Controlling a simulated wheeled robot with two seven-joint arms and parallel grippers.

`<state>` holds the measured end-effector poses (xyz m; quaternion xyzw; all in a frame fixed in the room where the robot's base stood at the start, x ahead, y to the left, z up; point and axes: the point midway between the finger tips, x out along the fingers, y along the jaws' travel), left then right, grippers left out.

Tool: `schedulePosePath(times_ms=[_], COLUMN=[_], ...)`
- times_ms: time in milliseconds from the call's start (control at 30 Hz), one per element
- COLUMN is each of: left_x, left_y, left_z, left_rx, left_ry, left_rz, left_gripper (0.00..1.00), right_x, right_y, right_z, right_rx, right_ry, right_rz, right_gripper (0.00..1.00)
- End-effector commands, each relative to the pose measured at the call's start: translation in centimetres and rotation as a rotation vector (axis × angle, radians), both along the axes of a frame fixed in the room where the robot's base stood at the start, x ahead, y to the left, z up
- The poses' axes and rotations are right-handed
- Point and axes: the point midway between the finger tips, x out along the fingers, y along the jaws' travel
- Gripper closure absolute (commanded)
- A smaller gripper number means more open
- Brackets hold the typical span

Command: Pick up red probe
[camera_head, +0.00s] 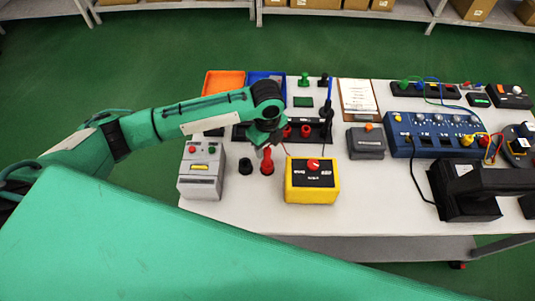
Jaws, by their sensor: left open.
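A red probe (267,166) stands upright on the white table, just right of a similar black piece (245,166). My left gripper (263,149) points down just above the red probe, with its fingers close to the probe's top. It is open. The fingers are small and partly hidden by the wrist, so I cannot tell whether they touch the probe. My right gripper is not in view.
A yellow box with a red knob (312,192) stands right of the probe, and a grey box (200,185) stands to the left. A black holder with red pieces (325,135) lies behind. The table's front strip (350,218) is clear.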

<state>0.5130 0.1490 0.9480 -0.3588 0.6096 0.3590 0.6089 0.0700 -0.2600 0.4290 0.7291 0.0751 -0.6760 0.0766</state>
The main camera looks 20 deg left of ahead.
Motion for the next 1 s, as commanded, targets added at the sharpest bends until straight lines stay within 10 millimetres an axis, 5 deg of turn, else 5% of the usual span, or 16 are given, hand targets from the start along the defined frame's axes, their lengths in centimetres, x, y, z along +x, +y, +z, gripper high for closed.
schedulePosePath(times_ms=[200, 400, 667, 900, 1000], left_x=[-0.9, -0.9, -0.9, -0.9, -0.9], left_y=[-0.3, -0.3, -0.3, -0.3, -0.3], left_z=[-2.3, -4.9, -5.2, -5.2, -5.2], left_rx=[0.001, 0.000, 0.001, 0.001, 0.001], left_ry=[0.005, 0.001, 0.000, 0.000, 0.000], left_rz=[0.001, 0.001, 0.000, 0.000, 0.000], left_gripper=[0.53, 0.53, 0.53, 1.00, 1.00], right_x=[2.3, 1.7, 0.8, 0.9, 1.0], right_y=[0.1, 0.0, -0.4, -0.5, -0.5], right_z=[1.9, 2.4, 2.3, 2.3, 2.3], right_rx=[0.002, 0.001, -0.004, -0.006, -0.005], right_ry=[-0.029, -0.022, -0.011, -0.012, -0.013], right_rz=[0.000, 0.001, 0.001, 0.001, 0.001], right_gripper=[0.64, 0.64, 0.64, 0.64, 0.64])
